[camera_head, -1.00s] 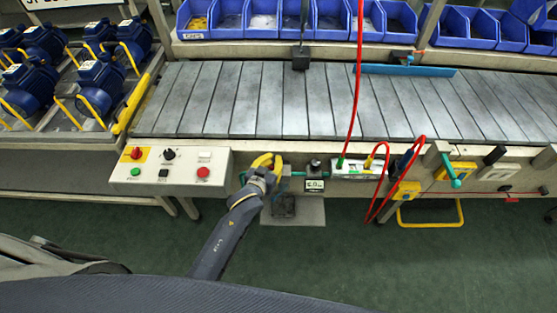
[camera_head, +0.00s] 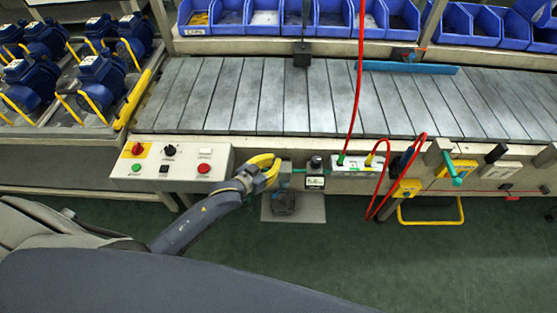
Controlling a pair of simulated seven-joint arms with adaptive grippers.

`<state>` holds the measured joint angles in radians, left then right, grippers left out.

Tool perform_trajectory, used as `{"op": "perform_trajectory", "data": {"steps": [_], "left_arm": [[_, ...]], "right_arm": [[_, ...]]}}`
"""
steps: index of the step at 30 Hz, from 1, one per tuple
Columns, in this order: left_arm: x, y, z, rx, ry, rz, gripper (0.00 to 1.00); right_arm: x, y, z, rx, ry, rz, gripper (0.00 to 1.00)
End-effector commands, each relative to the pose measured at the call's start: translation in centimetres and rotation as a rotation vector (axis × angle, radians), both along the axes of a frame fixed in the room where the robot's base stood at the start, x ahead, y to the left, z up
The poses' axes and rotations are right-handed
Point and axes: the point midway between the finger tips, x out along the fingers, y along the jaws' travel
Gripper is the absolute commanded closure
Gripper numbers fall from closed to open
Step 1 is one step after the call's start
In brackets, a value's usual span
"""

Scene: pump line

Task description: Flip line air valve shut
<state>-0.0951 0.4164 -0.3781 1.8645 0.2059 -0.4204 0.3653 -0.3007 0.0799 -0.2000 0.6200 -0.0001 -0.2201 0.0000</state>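My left gripper (camera_head: 277,163), with yellow fingers, is at the front face of the conveyor line, just right of the control box. Its fingertips are at the left end of a small air unit with a teal part (camera_head: 286,170), which looks like the line air valve. The fingers curve toward each other and cover most of any handle there. I cannot tell whether they touch or grip it. A black regulator knob (camera_head: 316,162) and a small display (camera_head: 314,182) sit right of the teal part. My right gripper is not in view.
The control box (camera_head: 180,180) with red and green buttons is close left of the gripper. A white manifold (camera_head: 352,171) with red hoses (camera_head: 384,178) is to the right. Another teal lever (camera_head: 452,170) is farther right. Open green floor lies in front.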

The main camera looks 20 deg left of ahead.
Motion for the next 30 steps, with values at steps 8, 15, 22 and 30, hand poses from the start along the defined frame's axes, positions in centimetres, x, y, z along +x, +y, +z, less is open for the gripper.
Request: {"op": "perform_trajectory", "data": {"steps": [8, 15, 22, 30], "left_arm": [[-0.9, 0.3, -0.1, 0.006, 0.001, -0.111, 1.00], [-1.8, 0.2, -0.1, -0.001, 0.002, -0.105, 1.00], [-2.9, 0.6, -0.1, -0.001, 0.003, -0.102, 1.00], [-3.9, 1.0, -0.1, 0.000, 0.002, -0.104, 1.00]], "right_arm": [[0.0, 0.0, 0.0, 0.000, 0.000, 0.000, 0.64], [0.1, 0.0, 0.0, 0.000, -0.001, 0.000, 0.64], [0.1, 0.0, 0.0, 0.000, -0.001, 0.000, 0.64], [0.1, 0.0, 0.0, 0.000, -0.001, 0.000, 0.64]]}}
